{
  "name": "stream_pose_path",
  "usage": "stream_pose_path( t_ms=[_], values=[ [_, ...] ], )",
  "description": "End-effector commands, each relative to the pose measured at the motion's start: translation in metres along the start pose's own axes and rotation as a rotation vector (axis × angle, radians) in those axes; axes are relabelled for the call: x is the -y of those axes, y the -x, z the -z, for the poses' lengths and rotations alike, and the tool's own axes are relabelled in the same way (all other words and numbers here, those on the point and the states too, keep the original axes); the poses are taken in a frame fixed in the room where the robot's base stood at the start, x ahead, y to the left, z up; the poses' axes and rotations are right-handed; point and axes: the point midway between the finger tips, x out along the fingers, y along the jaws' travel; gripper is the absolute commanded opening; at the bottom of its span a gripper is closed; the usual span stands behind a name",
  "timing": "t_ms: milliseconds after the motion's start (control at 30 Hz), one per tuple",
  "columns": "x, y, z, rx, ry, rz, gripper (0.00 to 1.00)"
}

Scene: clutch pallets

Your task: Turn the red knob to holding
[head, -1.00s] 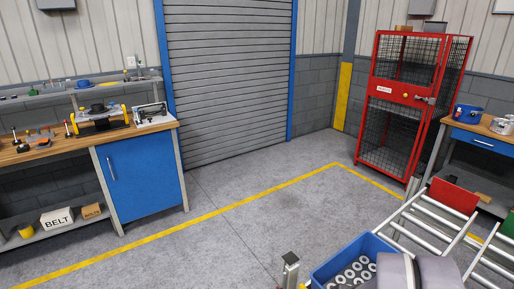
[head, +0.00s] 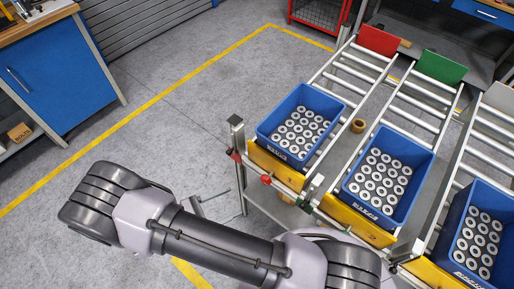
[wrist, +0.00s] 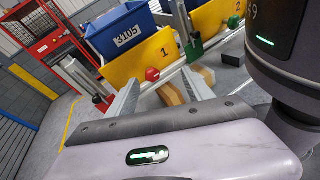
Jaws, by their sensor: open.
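A red knob (head: 266,180) sits on the front of the leftmost roller lane, below a blue bin. In the wrist view the red knob (wrist: 152,74) is at the lower edge of a yellow plate (wrist: 150,55) marked 1. The knob's setting marks cannot be read.
Blue bins of metal rings (head: 299,123) (head: 388,177) (head: 475,235) stand on the lanes. A grey post (head: 237,160) stands left of the first lane. Open floor lies to the left.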

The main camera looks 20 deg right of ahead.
Motion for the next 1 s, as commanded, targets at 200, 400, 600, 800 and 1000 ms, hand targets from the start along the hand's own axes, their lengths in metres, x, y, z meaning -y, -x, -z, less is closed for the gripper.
stream_pose_path(
  t_ms=[200, 400, 600, 800, 1000],
  values=[
    [0.027, -0.012, 0.066, 0.190, 0.214, -0.324, 0.60],
    [0.022, -0.034, 0.069, 0.212, 0.235, -0.356, 0.60],
    [0.001, -0.091, 0.060, 0.211, 0.235, -0.350, 0.60],
    [-0.019, -0.141, 0.052, 0.209, 0.234, -0.350, 0.60],
    [-0.031, -0.168, 0.046, 0.208, 0.234, -0.353, 0.60]
  ],
)
